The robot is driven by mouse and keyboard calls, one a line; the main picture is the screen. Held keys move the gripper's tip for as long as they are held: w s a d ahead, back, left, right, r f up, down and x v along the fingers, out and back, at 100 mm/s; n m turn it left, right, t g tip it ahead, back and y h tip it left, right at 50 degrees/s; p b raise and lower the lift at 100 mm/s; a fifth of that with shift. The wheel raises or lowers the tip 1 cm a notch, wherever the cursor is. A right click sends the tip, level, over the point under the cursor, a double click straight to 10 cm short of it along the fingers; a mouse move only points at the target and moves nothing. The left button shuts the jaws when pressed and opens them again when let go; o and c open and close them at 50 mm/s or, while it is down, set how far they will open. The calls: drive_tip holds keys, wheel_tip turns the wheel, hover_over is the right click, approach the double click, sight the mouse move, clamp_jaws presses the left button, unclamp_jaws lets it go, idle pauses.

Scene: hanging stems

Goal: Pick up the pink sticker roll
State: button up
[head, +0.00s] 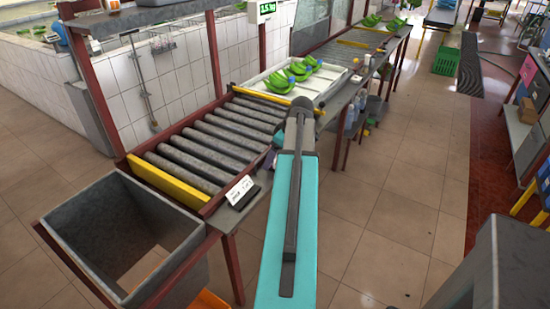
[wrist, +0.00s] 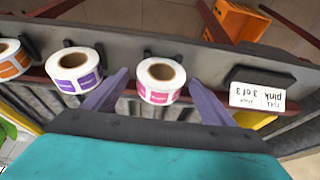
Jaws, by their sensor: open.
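The pink sticker roll (wrist: 158,88) is a white roll with a pink printed band and a brown core. In the wrist view it rests on a grey ledge, between the two open purple fingers of my gripper (wrist: 160,95). In the head view my arm hides the roll and the fingers.
A purple sticker roll (wrist: 76,74) sits left of the left finger, and an orange one (wrist: 12,60) farther left. A card reading "pink 3 of 3" (wrist: 257,96) stands at the right. The head view shows a roller conveyor (head: 210,145), a grey bin (head: 125,245) and a white banana tray (head: 325,80).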

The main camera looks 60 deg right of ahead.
drive_tip(key=shift+w+f, duration=0.3)
drive_tip(key=shift+f, duration=0.35)
drive_tip(key=c, duration=1.3)
